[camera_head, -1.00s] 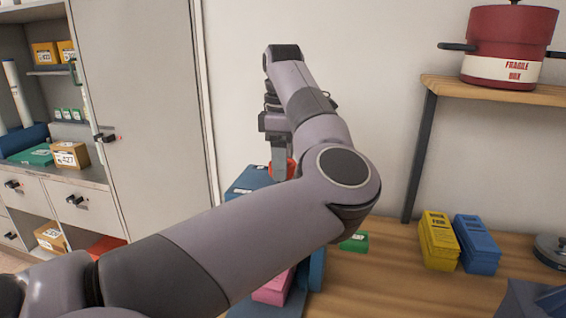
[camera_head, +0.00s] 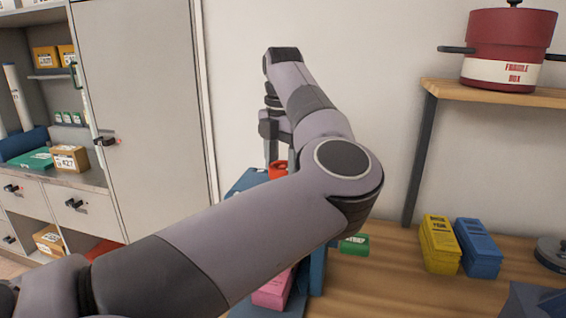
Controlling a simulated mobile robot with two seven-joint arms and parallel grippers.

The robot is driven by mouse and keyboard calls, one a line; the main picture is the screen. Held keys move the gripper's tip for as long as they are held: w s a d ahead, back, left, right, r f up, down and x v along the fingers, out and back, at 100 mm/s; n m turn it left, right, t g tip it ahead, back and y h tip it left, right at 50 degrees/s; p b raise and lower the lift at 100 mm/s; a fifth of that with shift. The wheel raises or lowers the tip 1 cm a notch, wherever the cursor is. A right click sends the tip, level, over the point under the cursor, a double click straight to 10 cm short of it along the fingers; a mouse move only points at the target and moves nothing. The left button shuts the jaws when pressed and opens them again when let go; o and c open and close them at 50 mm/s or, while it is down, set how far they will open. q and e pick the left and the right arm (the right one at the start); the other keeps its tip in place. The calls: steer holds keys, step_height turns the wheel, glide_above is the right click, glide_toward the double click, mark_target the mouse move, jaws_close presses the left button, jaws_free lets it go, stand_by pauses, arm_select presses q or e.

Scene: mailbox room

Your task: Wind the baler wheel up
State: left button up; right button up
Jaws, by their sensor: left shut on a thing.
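The blue baler (camera_head: 247,181) stands on the wooden table, mostly hidden behind my left arm. A red part (camera_head: 278,169), which seems to belong to its wheel, shows at its top. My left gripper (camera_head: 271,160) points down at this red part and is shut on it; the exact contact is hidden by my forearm. The rest of the wheel cannot be seen. A pink block (camera_head: 272,292) shows low in the baler. My right gripper is not in view.
A green box (camera_head: 354,244), yellow boxes (camera_head: 439,243) and blue boxes (camera_head: 478,247) sit on the table to the right. A red pot (camera_head: 508,45) stands on a wooden shelf (camera_head: 490,92). A grey cabinet (camera_head: 135,100) is at left.

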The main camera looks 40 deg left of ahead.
arm_select(q)
steer(key=n, duration=0.4)
steer(key=shift+r+n, duration=0.1)
steer(key=shift+n, duration=0.2)
steer(key=n, duration=0.4)
steer(key=shift+a+n+p, duration=0.1)
steer(key=shift+n+p, duration=0.2)
steer(key=shift+p, duration=0.1)
steer(key=n, duration=0.4)
steer(key=shift+n, duration=0.3)
steer(key=n+p, duration=0.1)
steer(key=n, duration=1.2)
steer(key=shift+n, duration=0.3)
steer(key=n, duration=0.4)
steer(key=shift+n, duration=2.8)
